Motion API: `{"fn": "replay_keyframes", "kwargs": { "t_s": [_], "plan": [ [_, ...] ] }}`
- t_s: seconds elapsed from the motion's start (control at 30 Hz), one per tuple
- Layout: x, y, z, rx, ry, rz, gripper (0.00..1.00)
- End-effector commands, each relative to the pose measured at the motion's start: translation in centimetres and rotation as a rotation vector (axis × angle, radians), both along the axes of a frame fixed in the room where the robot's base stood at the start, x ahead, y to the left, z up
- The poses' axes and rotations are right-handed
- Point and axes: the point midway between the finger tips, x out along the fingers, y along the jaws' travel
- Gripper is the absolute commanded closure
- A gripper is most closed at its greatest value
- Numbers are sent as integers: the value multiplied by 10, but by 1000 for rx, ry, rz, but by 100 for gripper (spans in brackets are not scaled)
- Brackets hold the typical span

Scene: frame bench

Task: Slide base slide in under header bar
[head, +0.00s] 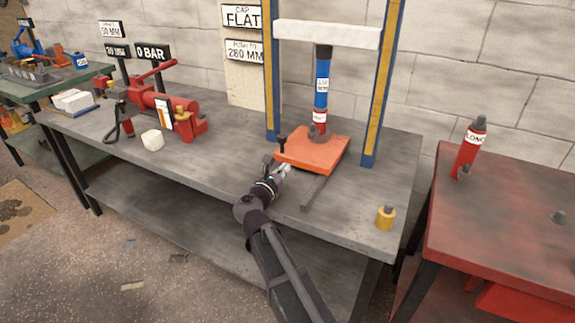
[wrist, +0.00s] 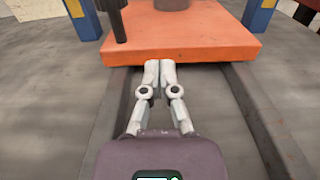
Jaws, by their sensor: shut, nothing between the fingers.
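The base slide (head: 330,155) is an orange plate on the bench, between the feet of a blue and yellow frame. The white header bar (head: 327,35) spans the frame's posts above it. A jack with a blue and red body (head: 321,92) stands upright on the slide, its dark top at the header bar's lower edge. My gripper (head: 286,169) is at the slide's near edge. In the wrist view my gripper (wrist: 160,64) is shut and empty, its fingertips at the front face of the slide (wrist: 205,50); I cannot tell whether they touch.
A dark upright peg (head: 282,144) stands at the slide's near left corner. Dark rails (head: 317,190) run forward from the slide. A red pump (head: 150,98), a white block (head: 153,140) and a yellow cylinder (head: 386,217) stand on the bench. Bare bench lies left of my gripper.

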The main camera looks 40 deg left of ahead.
Motion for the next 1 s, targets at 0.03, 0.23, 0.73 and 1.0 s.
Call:
{"fn": "replay_keyframes", "kwargs": {
  "t_s": [0.03,0.23,0.73,1.0],
  "plan": [
    [-12,-3,0,1,1,4,100],
    [-47,-13,-1,1,2,4,100],
    [-97,-27,-1,2,2,-3,100],
    [-99,-27,-1,2,2,-4,100]
  ]
}}
